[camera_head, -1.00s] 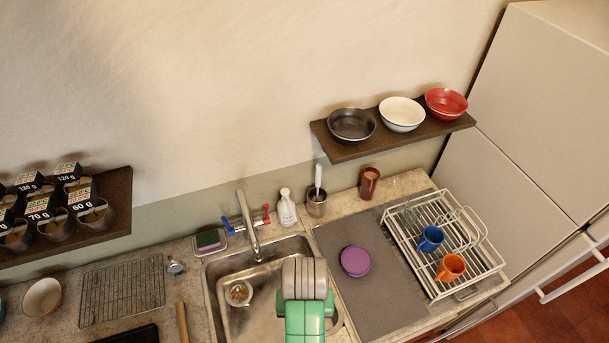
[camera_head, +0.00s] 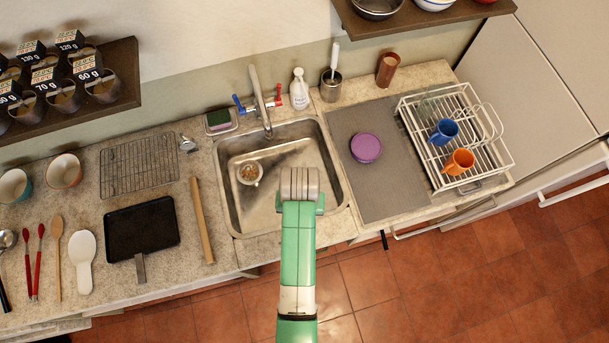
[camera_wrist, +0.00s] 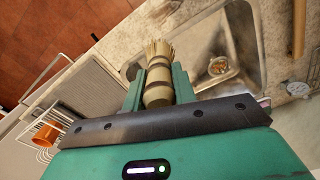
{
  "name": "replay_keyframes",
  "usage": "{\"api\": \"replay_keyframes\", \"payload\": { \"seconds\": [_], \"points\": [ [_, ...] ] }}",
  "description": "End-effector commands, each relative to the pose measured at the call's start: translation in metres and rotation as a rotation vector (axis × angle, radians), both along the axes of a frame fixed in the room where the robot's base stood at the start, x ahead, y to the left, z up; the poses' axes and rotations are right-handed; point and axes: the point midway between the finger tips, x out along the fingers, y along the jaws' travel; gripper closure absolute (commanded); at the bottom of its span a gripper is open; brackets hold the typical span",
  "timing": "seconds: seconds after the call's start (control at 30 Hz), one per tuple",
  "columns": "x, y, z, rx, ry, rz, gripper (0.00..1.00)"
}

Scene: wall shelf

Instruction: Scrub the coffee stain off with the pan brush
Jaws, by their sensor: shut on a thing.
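The pan brush (camera_wrist: 158,72), with a banded wooden handle and pale bristles, is in my gripper (camera_wrist: 158,90) in the wrist view. The green fingers are shut on its handle, and the bristles point away from the palm. The brush appears over the front part of the sink or its rim; its height cannot be told. I cannot make out a coffee stain for certain in either view.
The steel sink (camera_head: 240,205) holds a drain strainer (camera_head: 249,172). The faucet (camera_head: 260,100) stands behind. Right are a grey mat (camera_head: 385,195) with a purple round thing (camera_head: 366,148) and a dish rack (camera_head: 480,175) with cups. Left lies a rolling pin (camera_head: 202,220).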

Motion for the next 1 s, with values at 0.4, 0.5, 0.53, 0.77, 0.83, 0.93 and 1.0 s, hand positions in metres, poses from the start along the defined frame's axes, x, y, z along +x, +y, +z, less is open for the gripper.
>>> {"api": "replay_keyframes", "payload": {
  "seconds": [0.4, 0.5, 0.53, 0.77, 0.83, 0.93, 1.0],
  "points": [
    [-0.037, 0.014, -0.084, -0.004, -0.007, -0.002, 0.96],
    [-0.037, 0.014, -0.084, -0.004, -0.007, -0.002, 0.96],
    [-0.037, 0.014, -0.085, -0.004, -0.007, -0.002, 0.96],
    [-0.037, 0.014, -0.097, -0.004, -0.007, -0.001, 0.96],
    [-0.037, 0.014, -0.103, -0.004, -0.007, -0.001, 0.96],
    [-0.037, 0.014, -0.113, -0.004, -0.007, -0.001, 0.96],
    [-0.037, 0.014, -0.119, -0.004, -0.007, -0.001, 0.96]
  ]
}}
